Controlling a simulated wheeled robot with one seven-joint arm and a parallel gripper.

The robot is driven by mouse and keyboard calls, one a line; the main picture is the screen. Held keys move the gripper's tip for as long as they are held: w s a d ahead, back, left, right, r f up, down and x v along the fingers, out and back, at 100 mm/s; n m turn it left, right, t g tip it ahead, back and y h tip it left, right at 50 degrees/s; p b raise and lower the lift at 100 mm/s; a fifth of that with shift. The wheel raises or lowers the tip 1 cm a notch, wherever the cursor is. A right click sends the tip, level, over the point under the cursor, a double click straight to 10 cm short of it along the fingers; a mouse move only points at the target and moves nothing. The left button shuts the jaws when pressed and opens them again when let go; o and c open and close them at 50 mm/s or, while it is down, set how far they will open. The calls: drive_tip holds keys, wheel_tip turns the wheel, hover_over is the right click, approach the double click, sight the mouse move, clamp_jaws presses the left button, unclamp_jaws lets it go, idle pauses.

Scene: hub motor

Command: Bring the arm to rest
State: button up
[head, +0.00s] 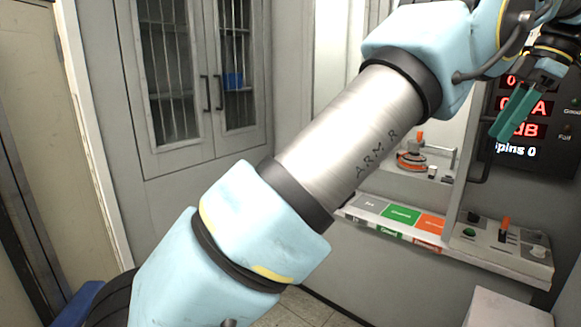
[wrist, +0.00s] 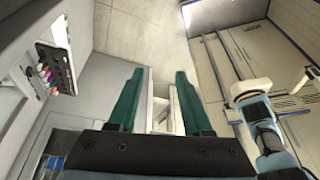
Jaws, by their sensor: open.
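My gripper (head: 517,112) hangs at the upper right of the head view, in front of a dark display panel. Its green fingers point down and to the left. In the wrist view my gripper (wrist: 158,100) shows two green fingers spread apart with nothing between them. My blue and silver arm crosses the head view from the lower left to the upper right and hides part of the wall and bench behind it.
A display panel (head: 555,120) with red digits is at the right. Below it is a ledge with a control box (head: 500,248) and coloured bins (head: 400,214). A motor-like part (head: 412,160) sits in a recess. Grey cabinets (head: 185,80) stand behind at the left.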

drive_tip(key=w+a+f+m+h, duration=0.1)
drive_tip(key=w+a+f+m, duration=0.1)
drive_tip(key=w+a+f, duration=0.45)
drive_tip(key=w+a+f+m+g+h, duration=0.1)
drive_tip(key=w+a+m, duration=0.2)
drive_tip(key=a, duration=0.7)
drive_tip(key=w+a+f+m+h, duration=0.15)
drive_tip(key=w+a+f, duration=0.3)
drive_tip(key=a, duration=0.45)
drive_tip(key=s+a+f+m, duration=0.4)
drive_tip(key=s+a+f, duration=0.1)
drive_tip(key=a, duration=0.7)
drive_tip(key=s+a+f+m+t, duration=0.1)
drive_tip(key=s+a+f+m, duration=0.2)
drive_tip(key=s+a+f, duration=0.3)
drive_tip(key=s+a+h, duration=0.1)
drive_tip(key=a, duration=0.4)
drive_tip(key=shift+s+a+f+m, duration=0.15)
drive_tip(key=shift+a+f+m, duration=0.1)
drive_tip(key=shift+a+m, duration=0.15)
